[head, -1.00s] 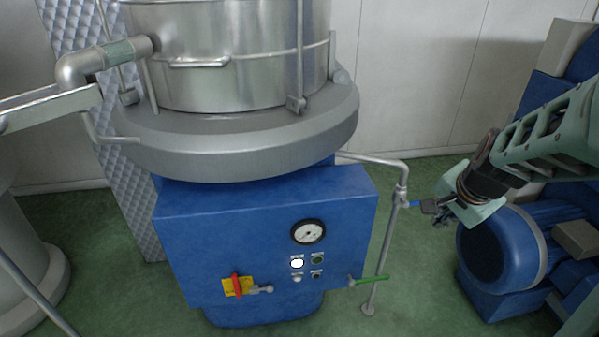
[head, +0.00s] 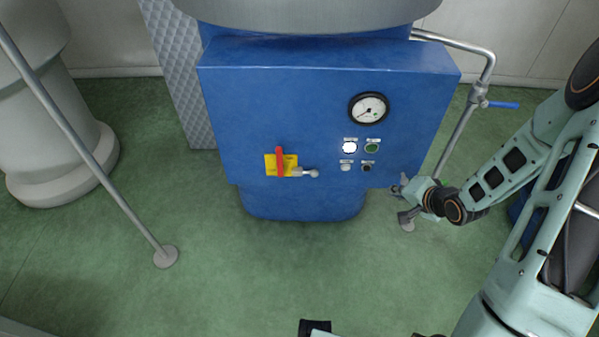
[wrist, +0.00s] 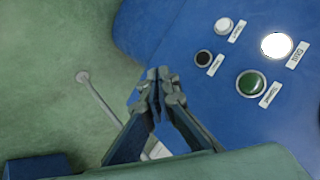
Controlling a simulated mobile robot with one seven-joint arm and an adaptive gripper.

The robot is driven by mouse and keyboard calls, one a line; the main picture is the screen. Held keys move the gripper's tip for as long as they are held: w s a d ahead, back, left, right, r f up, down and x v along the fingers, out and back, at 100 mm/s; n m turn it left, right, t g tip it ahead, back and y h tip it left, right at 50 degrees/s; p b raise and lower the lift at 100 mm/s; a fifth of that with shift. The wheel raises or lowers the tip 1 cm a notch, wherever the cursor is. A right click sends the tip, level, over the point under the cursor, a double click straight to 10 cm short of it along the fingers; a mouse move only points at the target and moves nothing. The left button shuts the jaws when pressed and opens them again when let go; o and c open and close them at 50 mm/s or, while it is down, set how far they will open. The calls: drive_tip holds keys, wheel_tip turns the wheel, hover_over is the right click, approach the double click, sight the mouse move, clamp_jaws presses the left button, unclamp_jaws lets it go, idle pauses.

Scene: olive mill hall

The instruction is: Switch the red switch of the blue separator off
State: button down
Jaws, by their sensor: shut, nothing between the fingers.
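The blue separator (head: 290,90) stands in the middle of the head view. Its red switch (head: 280,161) sits upright on a yellow plate (head: 269,165), low and left of centre on the front panel. My gripper (head: 399,189) is near the panel's lower right corner, well to the right of the red switch. The gripper also shows in the wrist view (wrist: 158,80), its fingers together and empty, in front of the blue panel. The red switch is not in the wrist view.
A pipe with a blue handle (head: 503,105) stands at right. The floor (head: 240,270) in front is mostly clear.

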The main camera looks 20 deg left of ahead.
drive_tip(key=s+a+f+y+b, duration=0.1)
drive_tip(key=a+y+b, duration=0.15)
drive_tip(key=a, duration=0.35)
drive_tip(key=s+a+f+y+b, duration=0.1)
drive_tip(key=s+a+y+b, duration=0.15)
drive_tip(key=a, duration=0.35)
drive_tip(key=s+a+r+m+t+y+b, duration=0.1)
drive_tip(key=a+r+t+y, duration=0.1)
drive_tip(key=a+r+y, duration=0.3)
drive_tip(key=shift+s+r, duration=0.2)
drive_tip(key=shift+r, duration=0.35)
drive_tip(key=shift+a, duration=0.15)
drive_tip(key=b, duration=0.4)
approach(280, 161)
drive_tip(key=w+a, duration=0.4)
drive_tip(key=w, duration=0.1)
drive_tip(key=shift+w+a+r, duration=0.1)
drive_tip(key=shift+w+a, duration=0.05)
drive_tip(key=shift+a, duration=0.2)
drive_tip(key=shift+r+p, duration=0.1)
drive_tip(key=shift+p, duration=0.25)
